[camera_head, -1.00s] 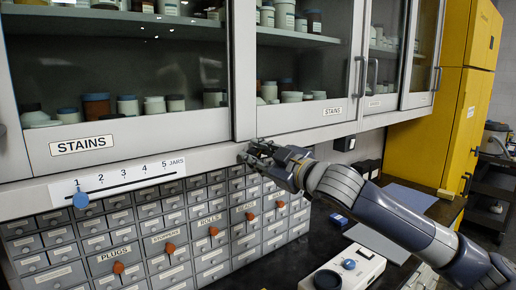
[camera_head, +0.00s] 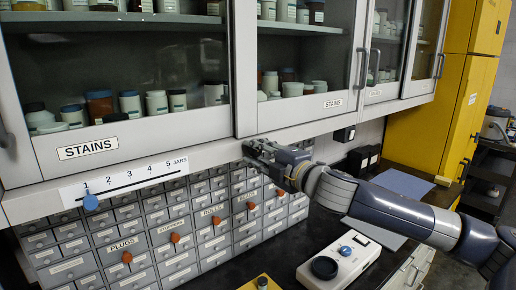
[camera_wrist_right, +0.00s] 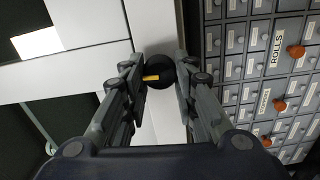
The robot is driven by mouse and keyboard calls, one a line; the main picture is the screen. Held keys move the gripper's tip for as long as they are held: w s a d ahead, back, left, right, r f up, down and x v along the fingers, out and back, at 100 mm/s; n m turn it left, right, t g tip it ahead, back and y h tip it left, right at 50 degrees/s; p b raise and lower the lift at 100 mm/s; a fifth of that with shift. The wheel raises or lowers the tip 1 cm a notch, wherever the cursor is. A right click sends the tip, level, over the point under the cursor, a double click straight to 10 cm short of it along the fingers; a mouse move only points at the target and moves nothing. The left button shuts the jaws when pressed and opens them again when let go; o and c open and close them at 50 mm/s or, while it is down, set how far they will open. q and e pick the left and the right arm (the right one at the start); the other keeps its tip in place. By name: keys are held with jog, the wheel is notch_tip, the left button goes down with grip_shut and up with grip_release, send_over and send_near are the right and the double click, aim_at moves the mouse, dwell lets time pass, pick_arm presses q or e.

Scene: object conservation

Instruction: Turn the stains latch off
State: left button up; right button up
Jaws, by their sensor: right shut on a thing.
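The stains latch, a round black knob with a yellow bar (camera_wrist_right: 158,76), sits on the pale rail under the cabinet doors. My right gripper (camera_wrist_right: 160,84) is shut on it, with one finger on each side. In the head view my right gripper (camera_head: 256,150) is at the rail below the gap between the two STAINS doors and hides the knob. The left STAINS door (camera_head: 130,139) and the right STAINS door (camera_head: 310,108) look closed. My left gripper is not in view.
A blue slider knob (camera_head: 90,202) stands at 1 on the JARS scale (camera_head: 150,176). Small labelled drawers (camera_head: 180,258) with several orange knobs fill the space below. A white box with a blue knob (camera_head: 338,262) lies on the dark counter. A yellow cabinet (camera_head: 440,110) stands right.

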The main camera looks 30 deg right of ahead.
jog(key=shift+n, duration=0.6)
jog(key=o, duration=1)
jog(key=shift+o, duration=0.2)
jog(key=shift+r, duration=0.1)
